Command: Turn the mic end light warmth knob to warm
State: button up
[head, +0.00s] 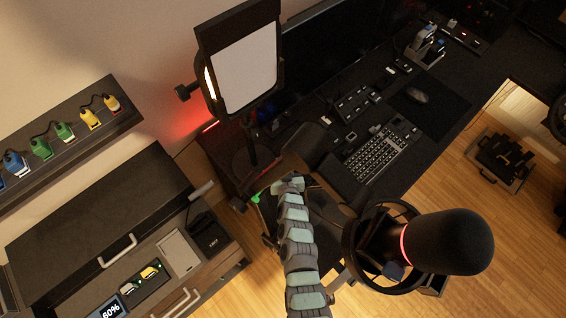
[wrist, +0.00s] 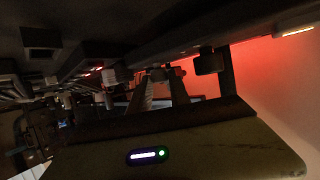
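A panel light (head: 242,75) with a pale face stands on the desk at the top of the head view. I see no contact with either knob.
A keyboard (head: 382,153), mouse (head: 417,96) and monitor (head: 325,55) occupy the dark desk. Open wooden floor (head: 450,180) lies to the right.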

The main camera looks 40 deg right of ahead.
jog(key=o, duration=0.4)
jog(key=v, duration=0.7)
jog(key=shift+s+f, duration=0.1)
jog(key=shift+s+a+r, duration=0.15)
jog(key=shift+r, duration=0.1)
